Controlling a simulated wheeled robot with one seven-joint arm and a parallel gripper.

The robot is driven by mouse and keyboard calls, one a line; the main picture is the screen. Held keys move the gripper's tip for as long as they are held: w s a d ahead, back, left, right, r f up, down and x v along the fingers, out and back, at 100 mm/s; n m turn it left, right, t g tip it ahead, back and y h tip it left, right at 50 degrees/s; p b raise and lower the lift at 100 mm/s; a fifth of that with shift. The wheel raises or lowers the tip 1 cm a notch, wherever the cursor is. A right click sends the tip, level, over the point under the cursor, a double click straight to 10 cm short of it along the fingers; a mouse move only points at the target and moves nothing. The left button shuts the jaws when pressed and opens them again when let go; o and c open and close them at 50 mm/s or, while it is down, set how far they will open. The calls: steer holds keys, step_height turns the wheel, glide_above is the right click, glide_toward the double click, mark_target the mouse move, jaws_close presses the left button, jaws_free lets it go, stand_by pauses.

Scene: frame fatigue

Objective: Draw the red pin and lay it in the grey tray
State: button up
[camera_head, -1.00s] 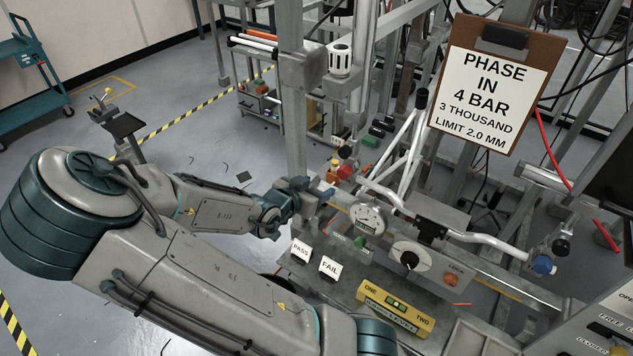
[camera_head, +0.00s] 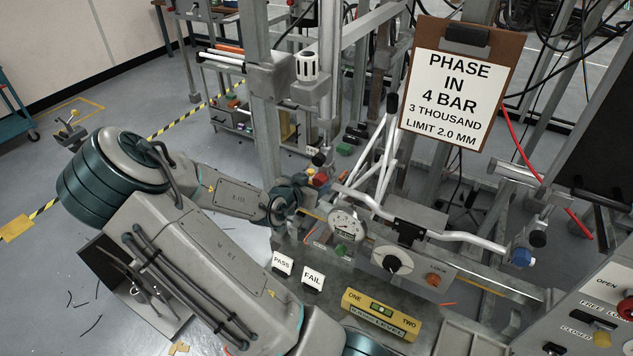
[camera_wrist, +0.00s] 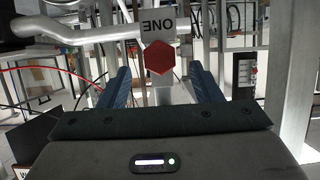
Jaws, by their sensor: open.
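A red hexagonal head (camera_wrist: 159,58), which looks like the red pin's, sits in front of a silver tube under an upside-down "ONE" label in the wrist view. My gripper (camera_wrist: 160,72) is open, its two blue fingers apart on either side of the red head. I cannot tell whether they reach around it; no contact shows. In the head view my gripper (camera_head: 308,188) is at the rig's left end, by a small red part (camera_head: 320,178). The pin's shaft is hidden. A shallow grey tray-like surface (camera_head: 470,338) shows at the bottom, partly cut off.
Silver bent tubing (camera_head: 430,233) and a dial gauge (camera_head: 345,226) lie just right of my gripper. A grey upright post (camera_head: 262,120) stands close behind it. PASS and FAIL cards (camera_head: 313,278) and a yellow level (camera_head: 380,313) are on the bench.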

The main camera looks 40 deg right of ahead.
mark_target(324, 175)
steer(key=shift+x, duration=1.45)
steer(key=c, duration=1.2)
